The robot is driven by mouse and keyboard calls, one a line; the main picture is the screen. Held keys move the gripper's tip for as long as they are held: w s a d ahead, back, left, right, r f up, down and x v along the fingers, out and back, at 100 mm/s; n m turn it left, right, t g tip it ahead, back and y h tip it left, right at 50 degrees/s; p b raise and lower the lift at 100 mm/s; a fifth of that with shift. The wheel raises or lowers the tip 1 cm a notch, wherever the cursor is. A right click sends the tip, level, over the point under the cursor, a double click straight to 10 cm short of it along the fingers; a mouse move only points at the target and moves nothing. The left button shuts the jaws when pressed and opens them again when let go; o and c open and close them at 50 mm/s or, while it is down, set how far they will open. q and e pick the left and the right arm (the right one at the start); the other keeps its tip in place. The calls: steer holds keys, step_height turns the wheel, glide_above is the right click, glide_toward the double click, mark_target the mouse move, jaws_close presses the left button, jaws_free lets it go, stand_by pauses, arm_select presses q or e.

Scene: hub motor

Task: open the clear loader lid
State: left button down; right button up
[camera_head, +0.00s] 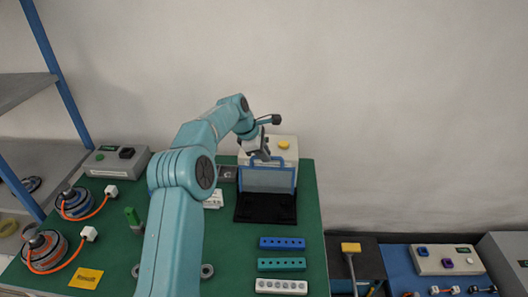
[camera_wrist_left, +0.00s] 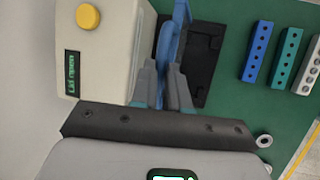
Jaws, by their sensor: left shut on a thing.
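The clear loader lid (camera_head: 268,180), a see-through panel in a blue frame, stands raised at the back edge of the black loader base (camera_head: 265,209). In the left wrist view the blue lid (camera_wrist_left: 172,42) shows nearly edge-on, with the black base (camera_wrist_left: 203,62) to its right. My left gripper (camera_head: 262,156) is at the lid's top edge; in the wrist view its fingers (camera_wrist_left: 162,85) are shut on the blue frame. The exact contact is partly hidden. A beige box (camera_head: 288,154) with a yellow button stands behind the lid; its display (camera_wrist_left: 72,74) reads "Lid open". My right gripper is out of view.
Blue (camera_head: 282,243), teal (camera_head: 282,264) and white (camera_head: 281,286) holed blocks lie in front of the loader. Two round motors (camera_head: 45,250) with orange cables and a grey control box (camera_head: 117,161) are at the left. A grey shelf (camera_head: 40,160) borders the green table.

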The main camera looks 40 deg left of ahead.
arm_select(q)
steer(key=shift+w+a+f, duration=0.15)
steer(key=shift+w+a, duration=0.05)
steer(key=shift+w, duration=0.05)
steer(key=c, duration=1.1)
jaws_free()
steer(key=shift+a, duration=0.1)
steer(key=v, duration=1.6)
steer(key=shift+r+p, duration=0.25)
steer(key=shift+p, duration=0.15)
